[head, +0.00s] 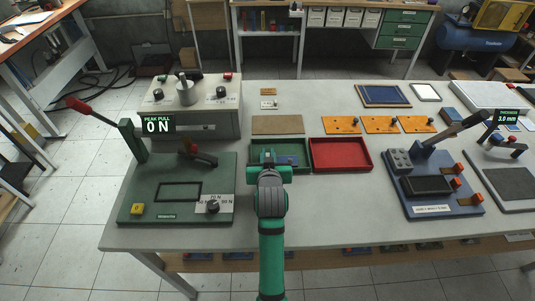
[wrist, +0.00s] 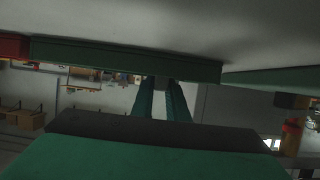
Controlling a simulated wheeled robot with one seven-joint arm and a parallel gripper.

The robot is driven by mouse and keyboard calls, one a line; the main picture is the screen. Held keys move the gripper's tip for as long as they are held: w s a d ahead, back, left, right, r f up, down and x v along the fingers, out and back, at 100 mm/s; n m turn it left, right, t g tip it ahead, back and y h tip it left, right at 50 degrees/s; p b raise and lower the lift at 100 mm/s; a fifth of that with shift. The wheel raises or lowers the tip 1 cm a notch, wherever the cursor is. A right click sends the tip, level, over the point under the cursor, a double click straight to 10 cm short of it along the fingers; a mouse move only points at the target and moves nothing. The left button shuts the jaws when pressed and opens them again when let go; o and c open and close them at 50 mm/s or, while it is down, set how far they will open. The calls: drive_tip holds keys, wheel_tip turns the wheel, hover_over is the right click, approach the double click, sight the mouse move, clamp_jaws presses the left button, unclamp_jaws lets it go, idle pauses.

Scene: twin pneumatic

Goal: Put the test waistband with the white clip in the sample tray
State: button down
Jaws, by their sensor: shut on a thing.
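My gripper (head: 268,158) is low over the green tray (head: 256,146) near the middle of the table. In the wrist view its fingers (wrist: 162,88) are close together and reach to the long green tray wall (wrist: 110,56). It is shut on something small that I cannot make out. A dark blue piece (head: 292,160) lies in the green tray, right of the gripper. I cannot pick out a waistband with a white clip in either view. Part of the green tray is hidden behind my arm.
A red tray (head: 341,153) stands right beside the green one and looks empty. A green lever rig (head: 140,190) is at the left, a blue clamp fixture (head: 459,198) at the right. Orange plates (head: 381,124) and a brown board (head: 277,124) lie behind the trays.

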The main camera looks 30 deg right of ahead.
drive_tip(key=shift+f, duration=0.15)
drive_tip(key=c, duration=1.7)
unclamp_jaws()
drive_tip(key=shift+c, duration=0.2)
drive_tip(key=shift+s+r, duration=0.15)
drive_tip(key=shift+r, duration=0.1)
drive_tip(key=v, duration=1.1)
drive_tip(key=shift+s+a+r, duration=0.1)
drive_tip(key=shift+s+a, duration=0.15)
